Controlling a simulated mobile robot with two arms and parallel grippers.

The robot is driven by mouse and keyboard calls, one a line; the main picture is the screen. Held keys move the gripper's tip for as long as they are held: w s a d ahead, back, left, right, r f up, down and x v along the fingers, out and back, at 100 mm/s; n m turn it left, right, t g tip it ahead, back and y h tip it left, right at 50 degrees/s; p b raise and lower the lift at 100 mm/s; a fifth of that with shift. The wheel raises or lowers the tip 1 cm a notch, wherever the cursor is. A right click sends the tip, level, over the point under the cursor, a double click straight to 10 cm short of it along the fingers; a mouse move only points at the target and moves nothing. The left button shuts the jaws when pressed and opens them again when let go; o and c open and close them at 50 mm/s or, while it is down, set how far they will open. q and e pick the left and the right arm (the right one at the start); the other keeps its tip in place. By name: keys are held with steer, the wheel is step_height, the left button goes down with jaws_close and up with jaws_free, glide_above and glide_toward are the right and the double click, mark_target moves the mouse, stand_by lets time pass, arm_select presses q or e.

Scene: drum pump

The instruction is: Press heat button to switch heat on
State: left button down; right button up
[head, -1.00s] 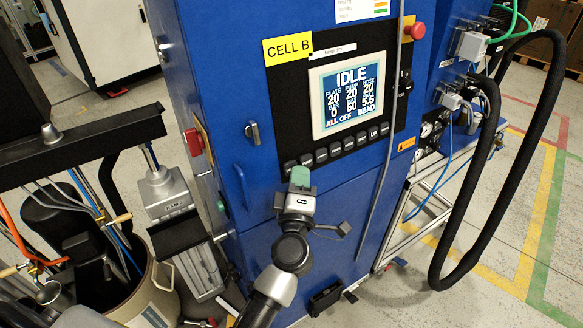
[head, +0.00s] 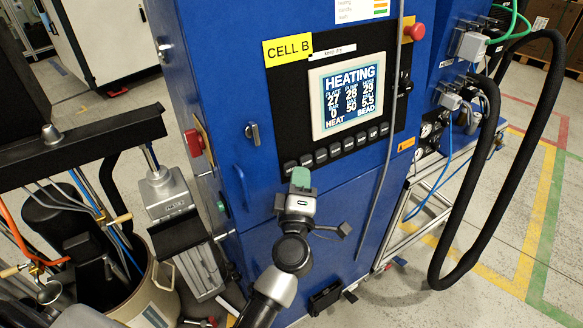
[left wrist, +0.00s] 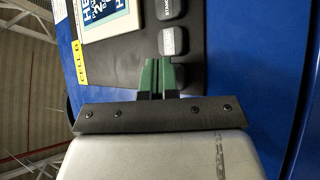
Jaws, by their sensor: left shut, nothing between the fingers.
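The blue cabinet's control panel carries a screen (head: 349,101) that reads HEATING, with values 27, 28 and 29 and the word HEAT at lower left. A row of dark grey buttons (head: 335,149) runs below the screen; their labels are too small to read surely, so I cannot tell which is the heat button. My left gripper (head: 300,178) is shut and empty, its green fingertips just below the left end of the row. In the left wrist view the shut fingertips (left wrist: 157,64) overlap the panel beside the buttons (left wrist: 173,41); contact cannot be told. My right gripper is not in view.
A red emergency knob (head: 414,31) sits at the cabinet's upper right and a red switch (head: 194,142) on its left side. A thick black hose (head: 512,175) loops at right. A drum (head: 150,296) with hoses stands at left.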

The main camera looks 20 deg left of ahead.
arm_select(q)
steer(key=shift+s+d+r, duration=0.1)
steer(key=shift+s+d, duration=0.2)
steer(key=shift+d, duration=0.1)
steer(key=s+d, duration=0.1)
steer(key=d, duration=0.1)
steer(key=s+d+p, duration=0.1)
steer(key=s+d, duration=0.1)
steer(key=shift+r, duration=0.4)
stand_by(0.4)
